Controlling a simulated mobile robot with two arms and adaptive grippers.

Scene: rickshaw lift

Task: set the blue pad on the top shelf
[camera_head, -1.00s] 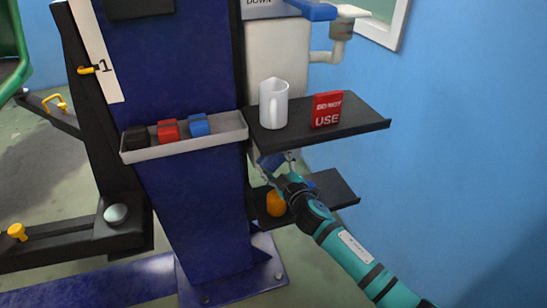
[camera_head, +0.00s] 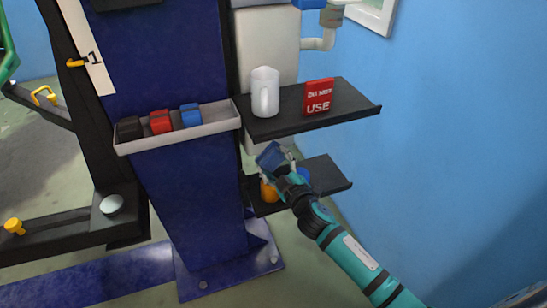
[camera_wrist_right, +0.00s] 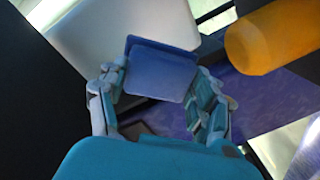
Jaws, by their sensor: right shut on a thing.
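The blue pad (camera_head: 270,155) is held in my right gripper (camera_head: 279,160), between its two fingers. In the right wrist view the pad (camera_wrist_right: 160,70) sits tilted between the fingertips (camera_wrist_right: 158,88). In the head view, the pad and gripper appear just below the front edge of the top shelf and in front of the lower shelf. The top shelf (camera_head: 352,104) is a black plate carrying a white mug (camera_head: 265,92) at its left and a red "DO NOT USE" sign (camera_head: 318,97) near its middle. My left gripper is out of view.
The black lower shelf (camera_head: 327,174) holds an orange item (camera_head: 269,191) and a blue item (camera_head: 303,175), both partly hidden by my gripper. A grey tray (camera_head: 180,139) with black, red and blue blocks is on the blue post (camera_head: 195,190). The top shelf's right end is bare.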

